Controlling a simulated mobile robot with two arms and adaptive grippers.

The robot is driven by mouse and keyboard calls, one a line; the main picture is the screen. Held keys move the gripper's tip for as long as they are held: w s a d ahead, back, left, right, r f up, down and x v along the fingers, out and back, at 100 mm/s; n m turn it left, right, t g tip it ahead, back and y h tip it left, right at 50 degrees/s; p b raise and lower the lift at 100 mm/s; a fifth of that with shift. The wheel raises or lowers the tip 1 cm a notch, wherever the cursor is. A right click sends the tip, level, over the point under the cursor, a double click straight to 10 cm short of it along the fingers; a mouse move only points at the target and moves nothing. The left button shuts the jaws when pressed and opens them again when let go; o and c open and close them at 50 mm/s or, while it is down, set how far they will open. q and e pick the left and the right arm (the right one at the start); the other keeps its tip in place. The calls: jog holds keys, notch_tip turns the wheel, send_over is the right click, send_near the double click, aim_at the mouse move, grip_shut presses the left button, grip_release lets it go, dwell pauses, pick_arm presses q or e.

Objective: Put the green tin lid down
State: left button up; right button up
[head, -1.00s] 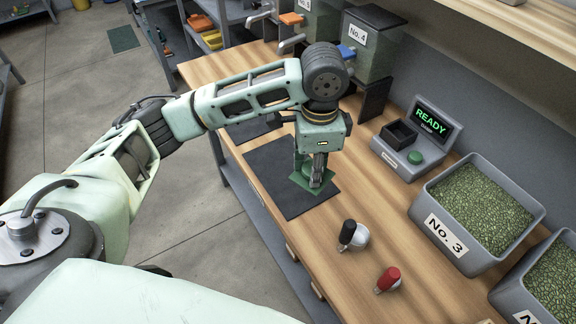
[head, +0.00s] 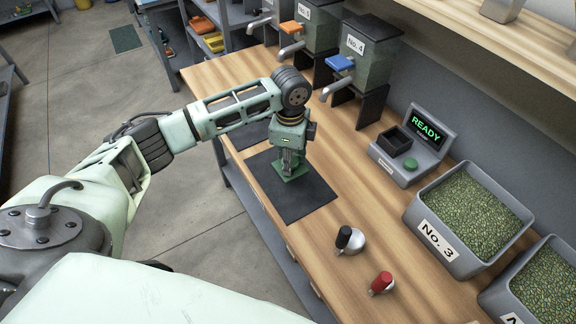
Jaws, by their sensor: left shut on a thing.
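The green tin lid (head: 294,171) is a flat green square at the far part of the dark mat (head: 305,204) on the wooden bench. My left gripper (head: 292,163) points down over the lid and is shut on it. The fingers partly cover the lid, and I cannot tell whether its underside touches the mat. My right gripper is not in view.
A black-handled scoop (head: 347,240) and a red-handled one (head: 381,284) lie right of the mat. A scale reading READY (head: 410,150), a No. 3 bin (head: 440,241) of green beans and a No. 4 dispenser (head: 370,60) line the back. The mat's near part is clear.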

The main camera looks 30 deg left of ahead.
pick_arm(q)
jog(key=shift+w+a+f, duration=0.15)
jog(key=shift+a+f, duration=0.05)
jog(key=shift+a, duration=0.05)
notch_tip(320, 180, down, 3)
jog(key=shift+p, duration=0.6)
jog(key=shift+f, duration=0.55)
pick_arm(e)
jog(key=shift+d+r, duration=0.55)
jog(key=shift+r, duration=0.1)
pick_arm(q)
jog(key=o, duration=1.1)
jog(key=shift+f, duration=0.15)
jog(key=shift+o, duration=0.2)
notch_tip(320, 180, up, 12)
jog(key=shift+r+b, duration=0.2)
jog(key=shift+b, duration=0.8)
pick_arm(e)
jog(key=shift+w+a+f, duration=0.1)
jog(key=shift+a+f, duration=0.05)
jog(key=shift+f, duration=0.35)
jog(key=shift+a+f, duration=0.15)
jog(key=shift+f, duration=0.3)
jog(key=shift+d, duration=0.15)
